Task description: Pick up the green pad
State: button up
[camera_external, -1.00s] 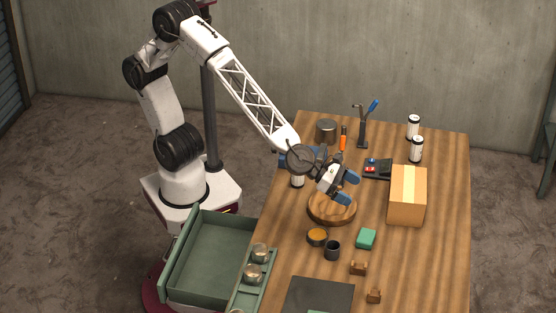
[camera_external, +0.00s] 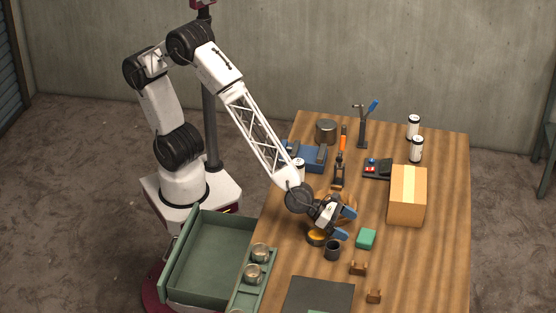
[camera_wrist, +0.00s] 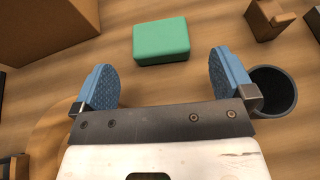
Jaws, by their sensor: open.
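The green pad (camera_external: 366,239) lies flat on the wooden table, right of the dark cup. In the wrist view the green pad (camera_wrist: 161,41) shows whole, beyond and between my two blue fingertips. My gripper (camera_external: 346,224) is open and empty, above the table between the wooden bowl and the pad, and apart from the pad. In the wrist view my gripper (camera_wrist: 160,80) has its fingers spread wide, with bare table between them.
The dark cup (camera_external: 333,250) stands just left of the pad and shows near the right finger in the wrist view (camera_wrist: 273,92). A wooden bowl (camera_external: 347,201) is partly hidden behind my gripper. A cardboard box (camera_external: 407,195) and small brown blocks (camera_external: 358,268) stand nearby.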

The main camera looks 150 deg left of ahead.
aim_at(367, 237)
jog(key=shift+x, duration=1.2)
jog(key=shift+x, duration=2.6)
jog(key=shift+s+f, duration=0.15)
jog(key=c, duration=0.8)
